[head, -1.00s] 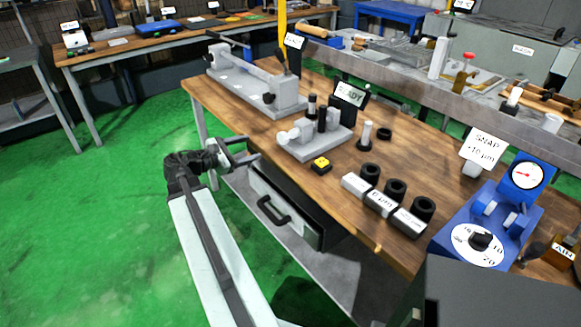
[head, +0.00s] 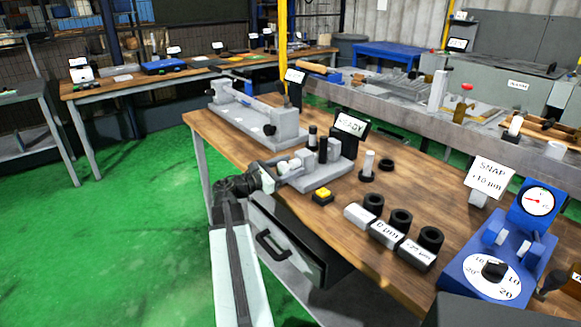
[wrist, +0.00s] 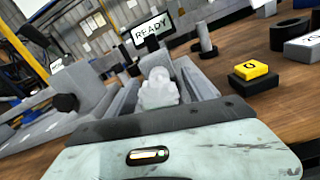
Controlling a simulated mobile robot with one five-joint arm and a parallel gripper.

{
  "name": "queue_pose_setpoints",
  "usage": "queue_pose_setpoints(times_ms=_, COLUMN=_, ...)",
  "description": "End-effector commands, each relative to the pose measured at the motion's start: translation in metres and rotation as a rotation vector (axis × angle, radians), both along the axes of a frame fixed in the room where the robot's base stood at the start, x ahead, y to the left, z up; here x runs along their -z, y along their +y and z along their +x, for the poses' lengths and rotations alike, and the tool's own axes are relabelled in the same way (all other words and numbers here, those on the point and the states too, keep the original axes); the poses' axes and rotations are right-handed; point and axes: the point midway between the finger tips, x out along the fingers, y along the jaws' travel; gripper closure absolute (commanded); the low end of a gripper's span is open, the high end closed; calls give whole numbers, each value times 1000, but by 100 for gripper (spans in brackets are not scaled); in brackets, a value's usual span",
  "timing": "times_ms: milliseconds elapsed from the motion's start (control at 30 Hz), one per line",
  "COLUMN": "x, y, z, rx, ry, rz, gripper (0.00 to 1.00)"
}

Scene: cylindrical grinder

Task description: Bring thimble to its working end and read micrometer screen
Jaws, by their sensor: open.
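The micrometer fixture (head: 322,175) is a grey block on the wooden bench, with dark and grey upright posts. Its pale thimble (wrist: 158,90) lies at the near left end and shows between my fingers in the wrist view. The screen (head: 350,126) behind it reads READY; it also shows in the wrist view (wrist: 153,28). My gripper (head: 283,172) is open, with its fingers on either side of the thimble. I cannot tell whether they touch it. In the head view the gripper partly hides the thimble.
A yellow-topped button (head: 322,194) sits just right of the gripper. Grey blocks (head: 388,233) and black rings (head: 400,221) stand farther right, beside the blue dial gauge (head: 497,255). A grey bench fixture (head: 258,115) stands behind left. An open drawer (head: 283,245) lies below the bench edge.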

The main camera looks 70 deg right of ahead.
Motion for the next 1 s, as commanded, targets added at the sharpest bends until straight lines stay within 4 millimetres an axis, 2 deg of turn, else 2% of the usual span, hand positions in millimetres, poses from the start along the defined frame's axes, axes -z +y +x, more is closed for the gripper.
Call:
queue_pose_setpoints(times_ms=167, x=0, y=0, z=-1, rx=0, ry=0, rz=0, gripper=39)
queue_pose_setpoints(times_ms=200, x=0, y=0, z=-1, rx=0, ry=0, rz=0, gripper=42)
queue_pose_setpoints(times_ms=400, x=0, y=0, z=-1, rx=2, ry=-1, rz=0, gripper=97)
queue_pose_setpoints(times_ms=433, x=0, y=0, z=-1, rx=2, ry=-1, rz=0, gripper=100)
queue_pose_setpoints(times_ms=467, x=0, y=-6, z=-3, rx=6, ry=-1, rz=0, gripper=100)
queue_pose_setpoints(times_ms=767, x=1, y=0, z=-2, rx=4, ry=-42, rz=-25, gripper=100)
queue_pose_setpoints(times_ms=1000, x=1, y=1, z=-2, rx=6, ry=-171, rz=-106, gripper=100)
